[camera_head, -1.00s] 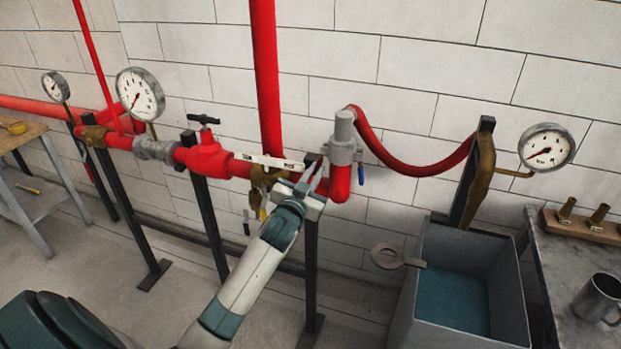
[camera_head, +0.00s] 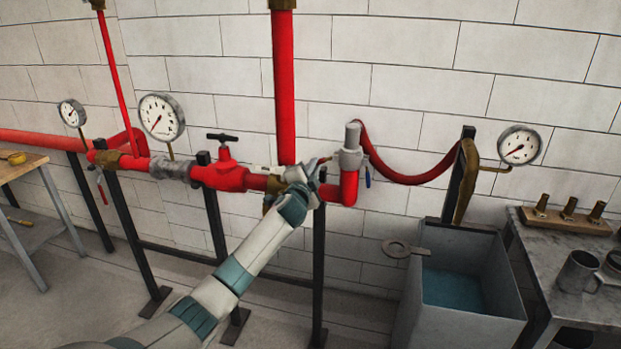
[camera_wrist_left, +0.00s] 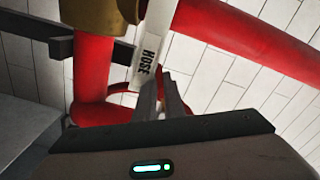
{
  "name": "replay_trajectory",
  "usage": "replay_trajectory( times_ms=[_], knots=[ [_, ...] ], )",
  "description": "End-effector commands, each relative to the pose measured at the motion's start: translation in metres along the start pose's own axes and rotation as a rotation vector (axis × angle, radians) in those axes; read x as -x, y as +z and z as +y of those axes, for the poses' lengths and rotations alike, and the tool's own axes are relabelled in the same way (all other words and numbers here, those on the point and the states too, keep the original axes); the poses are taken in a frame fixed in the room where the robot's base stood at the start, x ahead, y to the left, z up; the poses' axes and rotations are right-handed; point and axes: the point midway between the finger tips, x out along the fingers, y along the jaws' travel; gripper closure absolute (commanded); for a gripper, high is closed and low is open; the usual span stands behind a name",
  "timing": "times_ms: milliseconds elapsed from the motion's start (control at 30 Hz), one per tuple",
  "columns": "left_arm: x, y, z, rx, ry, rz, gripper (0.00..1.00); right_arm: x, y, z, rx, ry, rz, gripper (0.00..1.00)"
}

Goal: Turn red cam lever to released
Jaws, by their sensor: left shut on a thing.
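My left gripper (camera_head: 316,167) is at the grey hose coupling (camera_head: 351,158) on the right end of the red pipe. In the left wrist view its two fingers (camera_wrist_left: 165,97) are close together, with a small red piece between them, which looks like the red cam lever (camera_wrist_left: 161,82). The gripper is shut on it. The lever's full shape and angle are hidden by the fingers. A white HOSE label (camera_wrist_left: 153,50) hangs just beyond the fingers. My right gripper is not in view.
A red hose (camera_head: 405,178) runs from the coupling toward a brass nozzle (camera_head: 466,180) above a grey water tank (camera_head: 460,318). A red valve (camera_head: 222,172) and gauge (camera_head: 161,117) stand left. A bench with mugs is right.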

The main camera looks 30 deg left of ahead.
Motion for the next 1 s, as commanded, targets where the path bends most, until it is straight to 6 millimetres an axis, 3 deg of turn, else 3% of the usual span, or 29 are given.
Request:
replay_trajectory(
  times_ms=[200,500,1000],
  knots=[
    [-0.004,-0.004,-0.017,-0.200,-0.001,0.000,1.00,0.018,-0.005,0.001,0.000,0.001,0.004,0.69],
    [-0.004,-0.007,-0.028,-0.397,0.000,0.001,1.00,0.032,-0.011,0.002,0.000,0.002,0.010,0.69],
    [-0.004,-0.009,-0.029,-0.472,0.000,0.001,1.00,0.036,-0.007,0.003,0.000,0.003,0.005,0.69]
  ],
)
